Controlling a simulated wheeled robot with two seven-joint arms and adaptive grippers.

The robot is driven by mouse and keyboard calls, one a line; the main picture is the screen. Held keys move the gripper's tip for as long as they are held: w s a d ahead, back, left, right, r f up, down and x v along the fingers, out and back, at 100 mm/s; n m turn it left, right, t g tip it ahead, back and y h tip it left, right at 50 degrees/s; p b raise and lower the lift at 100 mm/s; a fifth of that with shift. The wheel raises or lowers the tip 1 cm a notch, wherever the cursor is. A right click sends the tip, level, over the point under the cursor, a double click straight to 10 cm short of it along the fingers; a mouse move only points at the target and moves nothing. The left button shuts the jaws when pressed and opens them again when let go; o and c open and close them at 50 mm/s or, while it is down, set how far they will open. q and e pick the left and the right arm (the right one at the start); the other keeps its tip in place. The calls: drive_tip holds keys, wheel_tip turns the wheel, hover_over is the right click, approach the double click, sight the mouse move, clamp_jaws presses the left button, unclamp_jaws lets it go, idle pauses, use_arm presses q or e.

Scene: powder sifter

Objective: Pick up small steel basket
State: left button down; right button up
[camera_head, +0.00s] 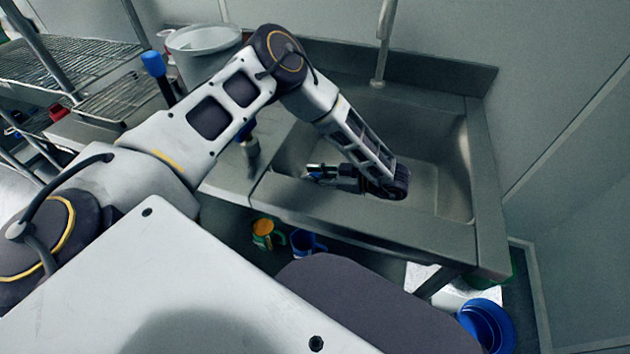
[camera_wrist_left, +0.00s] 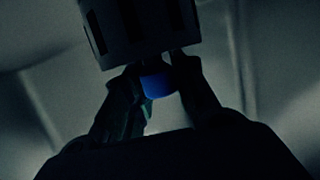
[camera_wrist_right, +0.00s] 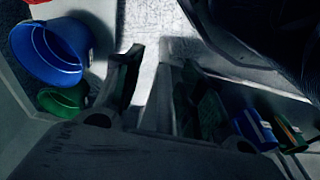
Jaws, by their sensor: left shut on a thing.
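In the left wrist view a pale body with dark slots, seemingly the small steel basket (camera_wrist_left: 140,28), sits at the top just beyond the fingertips. A blue part (camera_wrist_left: 157,83), probably its handle, lies between the fingers. My left gripper (camera_wrist_left: 158,72) is shut on it. In the head view my left gripper (camera_head: 325,173) is down inside the sink at its left side; the basket is hard to make out there, with only a small blue patch at the fingers. My right gripper (camera_wrist_right: 161,62) is open and empty, low beside the counter, outside the head view.
The sink (camera_head: 440,150) is clear on its right, with a tap (camera_head: 383,50) behind. A pale bucket (camera_head: 203,55) and wire shelves (camera_head: 60,62) stand left.

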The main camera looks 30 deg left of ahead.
use_arm(q)
drive_tip(key=shift+r, duration=0.15)
use_arm(e)
drive_tip(key=shift+s, duration=0.1)
use_arm(q)
drive_tip(key=shift+r, duration=0.8)
wheel_tip(320, 180, up, 6)
drive_tip(key=shift+r+p, duration=0.2)
drive_tip(key=shift+p, duration=0.95)
drive_tip(key=shift+r, duration=0.85)
use_arm(e)
wheel_tip(320, 180, down, 8)
drive_tip(key=d, duration=0.2)
drive_tip(key=shift+s+f, duration=0.2)
drive_tip(key=shift+s, duration=0.1)
use_arm(q)
drive_tip(key=shift+r, duration=0.1)
use_arm(e)
drive_tip(key=shift+s+f, duration=0.1)
drive_tip(key=shift+f, duration=0.05)
